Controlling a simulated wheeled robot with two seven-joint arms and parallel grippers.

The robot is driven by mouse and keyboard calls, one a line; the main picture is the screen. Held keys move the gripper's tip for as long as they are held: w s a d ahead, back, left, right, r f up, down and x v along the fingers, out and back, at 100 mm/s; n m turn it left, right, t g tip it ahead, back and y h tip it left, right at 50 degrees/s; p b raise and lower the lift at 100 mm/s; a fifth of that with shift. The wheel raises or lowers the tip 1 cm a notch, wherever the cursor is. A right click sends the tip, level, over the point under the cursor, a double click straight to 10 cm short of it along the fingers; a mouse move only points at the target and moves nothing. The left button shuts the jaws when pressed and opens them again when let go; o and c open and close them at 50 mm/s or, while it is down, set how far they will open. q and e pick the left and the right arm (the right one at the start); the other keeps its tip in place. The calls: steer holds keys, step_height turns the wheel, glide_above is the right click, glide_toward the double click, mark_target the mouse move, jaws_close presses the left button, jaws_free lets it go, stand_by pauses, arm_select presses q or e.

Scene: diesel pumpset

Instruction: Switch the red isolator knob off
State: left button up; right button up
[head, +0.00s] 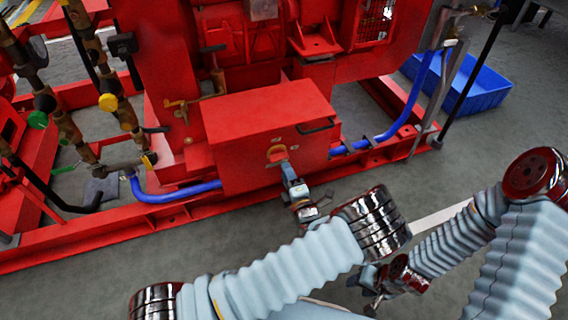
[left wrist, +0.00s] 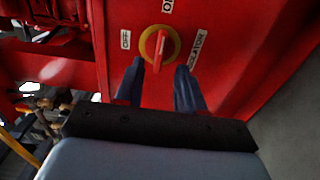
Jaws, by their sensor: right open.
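The red isolator knob (left wrist: 160,48) sits on a yellow round plate on the face of a red box (head: 262,122). In the left wrist view its handle stands nearly upright, in line with the ON label (left wrist: 167,5); the OFF label (left wrist: 125,39) is to its left. The knob also shows in the head view (head: 277,153). My left gripper (left wrist: 158,72) is open, one finger on each side of the handle's lower end, with gaps on both sides. It points at the knob in the head view (head: 289,172). My right gripper (head: 370,297) is open and empty, low over the floor.
A blue hose (head: 180,192) runs along the red base frame (head: 100,240) into the box's sides. Brass valves and pipes (head: 65,125) stand at the left. A blue crate (head: 480,85) lies at the back right. The grey floor at front left is clear.

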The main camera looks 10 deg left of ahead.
mark_target(281, 160)
arm_select(q)
steer(key=x, duration=0.5)
steer(key=shift+w+a, duration=0.1)
jaws_close()
